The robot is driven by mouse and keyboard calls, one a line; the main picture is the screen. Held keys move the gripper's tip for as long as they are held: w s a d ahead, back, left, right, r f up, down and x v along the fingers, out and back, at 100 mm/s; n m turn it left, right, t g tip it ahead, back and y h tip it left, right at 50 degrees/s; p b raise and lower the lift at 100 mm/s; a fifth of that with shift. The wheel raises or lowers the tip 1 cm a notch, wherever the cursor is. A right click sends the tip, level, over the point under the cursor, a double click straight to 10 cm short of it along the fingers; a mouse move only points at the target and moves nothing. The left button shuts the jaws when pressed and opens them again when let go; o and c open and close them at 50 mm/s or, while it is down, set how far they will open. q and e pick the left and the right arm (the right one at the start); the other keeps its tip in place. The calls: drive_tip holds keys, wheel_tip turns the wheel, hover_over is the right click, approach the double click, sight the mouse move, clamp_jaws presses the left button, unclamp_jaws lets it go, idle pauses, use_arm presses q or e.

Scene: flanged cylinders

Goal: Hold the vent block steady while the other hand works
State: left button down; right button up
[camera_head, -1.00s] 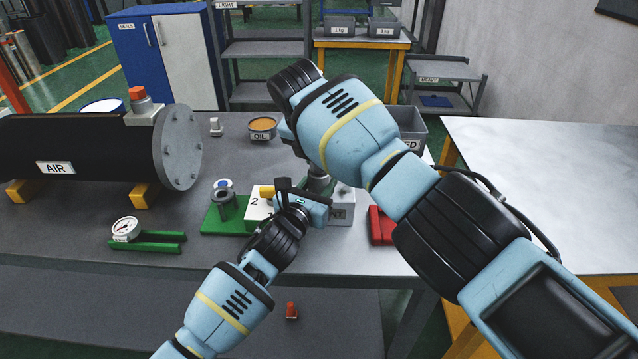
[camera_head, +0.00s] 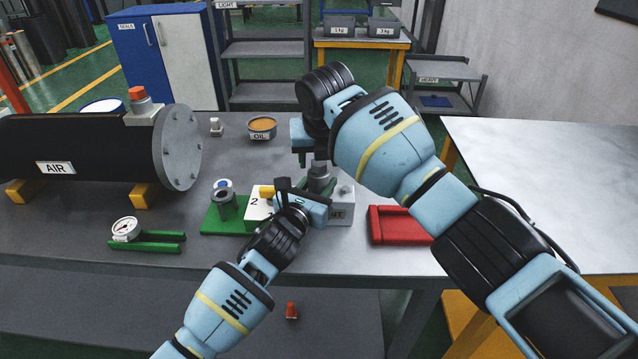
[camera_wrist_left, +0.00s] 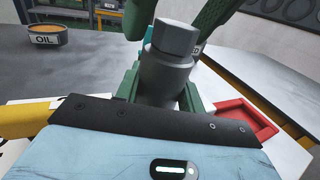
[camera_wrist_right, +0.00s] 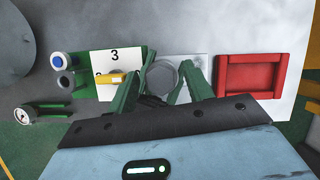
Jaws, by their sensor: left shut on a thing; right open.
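The vent block (camera_head: 343,208) is pale grey, its label partly hidden, and stands upright on the grey bench. A dark grey cylinder (camera_head: 319,181) with a hex top rises from it. My left gripper (camera_head: 312,194) is shut on the vent block from the front, its green fingers either side of the cylinder in the left wrist view (camera_wrist_left: 160,98). My right gripper (camera_head: 314,160) is open just above the hex top, pointing down. In the right wrist view the hex top (camera_wrist_right: 163,76) lies between its spread fingers.
A white numbered block (camera_head: 257,208) with a yellow lever and a green base (camera_head: 222,222) stand left of the vent block. A red tray (camera_head: 398,228) lies to the right. A gauge (camera_head: 126,229), an oil tin (camera_head: 262,127) and a black air tank (camera_head: 90,140) are farther left.

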drive_tip(key=shift+r, duration=0.15)
drive_tip(key=v, duration=0.5)
drive_tip(key=shift+s+r, duration=0.15)
drive_tip(key=shift+r, duration=0.2)
idle(0.3)
